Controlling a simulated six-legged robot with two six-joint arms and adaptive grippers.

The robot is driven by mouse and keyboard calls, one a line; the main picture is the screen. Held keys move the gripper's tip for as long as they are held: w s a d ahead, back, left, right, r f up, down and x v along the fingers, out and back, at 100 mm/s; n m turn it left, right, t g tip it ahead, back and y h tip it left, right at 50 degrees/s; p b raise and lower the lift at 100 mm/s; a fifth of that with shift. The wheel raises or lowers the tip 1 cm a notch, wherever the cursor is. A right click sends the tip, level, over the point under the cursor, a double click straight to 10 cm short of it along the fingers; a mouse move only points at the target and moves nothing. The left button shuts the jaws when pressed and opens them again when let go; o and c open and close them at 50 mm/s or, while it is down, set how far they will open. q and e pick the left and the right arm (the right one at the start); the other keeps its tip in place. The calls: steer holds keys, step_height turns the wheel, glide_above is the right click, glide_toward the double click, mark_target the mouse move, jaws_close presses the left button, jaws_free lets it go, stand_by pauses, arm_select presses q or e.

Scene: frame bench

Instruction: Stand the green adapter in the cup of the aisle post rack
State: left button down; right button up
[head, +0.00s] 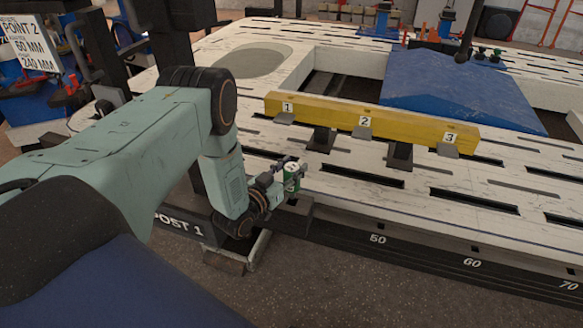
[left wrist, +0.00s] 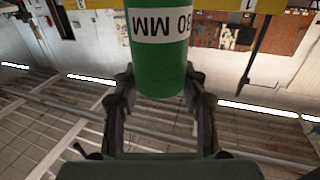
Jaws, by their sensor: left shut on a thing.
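The green adapter (head: 292,184) is a short green cylinder with a white band. In the left wrist view the adapter (left wrist: 162,62) shows a "30 MM" label, upside down in the picture. My left gripper (head: 284,180) is shut on it, with one finger on each side in the left wrist view (left wrist: 160,100). It holds the adapter near the bench's front edge, in front of the yellow beam. My right gripper is not in view.
A yellow beam (head: 325,113) numbered 1 to 3 stands on dark supports on the pale slotted bench (head: 345,205). A blue cover (head: 455,88) lies behind it. A numbered dark rail (head: 420,252) runs along the bench front. The floor in front is clear.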

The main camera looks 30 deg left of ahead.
arm_select(q)
steer(key=shift+f+b, duration=2.4)
steer(key=shift+f, duration=0.35)
stand_by(0.5)
steer(key=c, duration=0.7)
jaws_free()
steer(key=shift+o, duration=0.2)
steer(key=shift+f, duration=0.1)
steer(key=s, duration=1.2)
steer(key=shift+a, duration=0.35)
